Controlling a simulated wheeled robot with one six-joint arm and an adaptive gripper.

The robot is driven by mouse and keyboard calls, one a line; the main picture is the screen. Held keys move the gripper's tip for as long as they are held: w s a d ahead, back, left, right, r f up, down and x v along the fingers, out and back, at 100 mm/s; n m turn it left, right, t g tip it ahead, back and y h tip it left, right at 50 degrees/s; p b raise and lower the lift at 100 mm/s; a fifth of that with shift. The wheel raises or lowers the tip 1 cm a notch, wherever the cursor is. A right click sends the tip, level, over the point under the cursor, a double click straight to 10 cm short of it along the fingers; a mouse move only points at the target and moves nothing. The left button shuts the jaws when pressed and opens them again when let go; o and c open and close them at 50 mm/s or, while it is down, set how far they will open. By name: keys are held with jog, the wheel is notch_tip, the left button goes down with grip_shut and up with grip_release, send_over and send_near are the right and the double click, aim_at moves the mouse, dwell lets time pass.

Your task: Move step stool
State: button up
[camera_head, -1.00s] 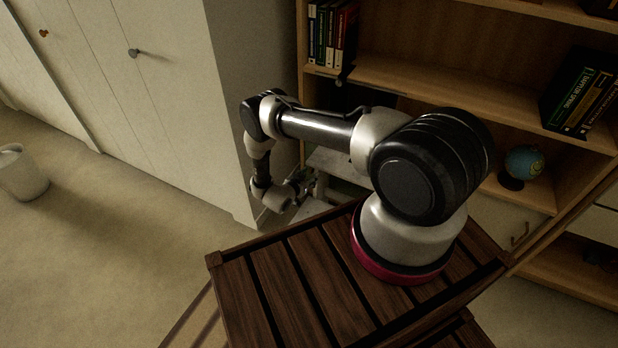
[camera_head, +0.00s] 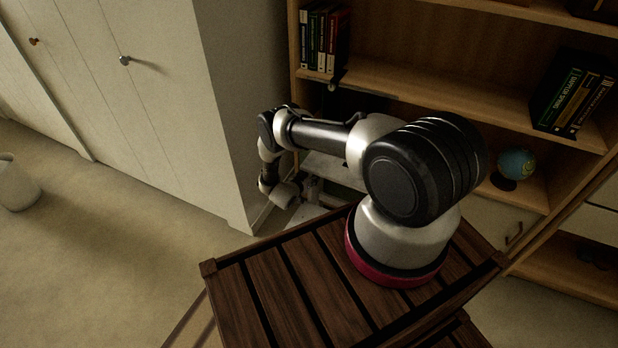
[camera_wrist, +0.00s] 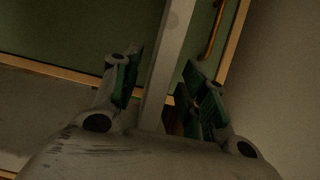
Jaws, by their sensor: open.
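The step stool (camera_head: 330,166) appears as pale grey treads low in front of the bookcase, beside the cabinet's corner. My arm and the wooden deck hide much of it. My gripper (camera_head: 312,188) is down beside it, small and partly hidden in the head view. In the wrist view my gripper (camera_wrist: 164,62) is open, with green-padded fingers on either side of a pale upright bar (camera_wrist: 168,50), which looks like part of the stool. I cannot tell whether the fingers touch the bar.
A white cabinet (camera_head: 150,110) stands close on the left. The bookcase (camera_head: 440,90) holds books (camera_head: 572,98) and a small globe (camera_head: 517,165). A white bin (camera_head: 15,182) stands far left. The floor (camera_head: 110,250) between is clear.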

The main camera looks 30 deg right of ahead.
jog(key=shift+c, duration=0.2)
grip_shut()
jog(key=shift+w, duration=0.1)
jog(key=shift+w+a, duration=0.35)
jog(key=shift+w, duration=0.35)
jog(key=shift+o, duration=0.2)
grip_release()
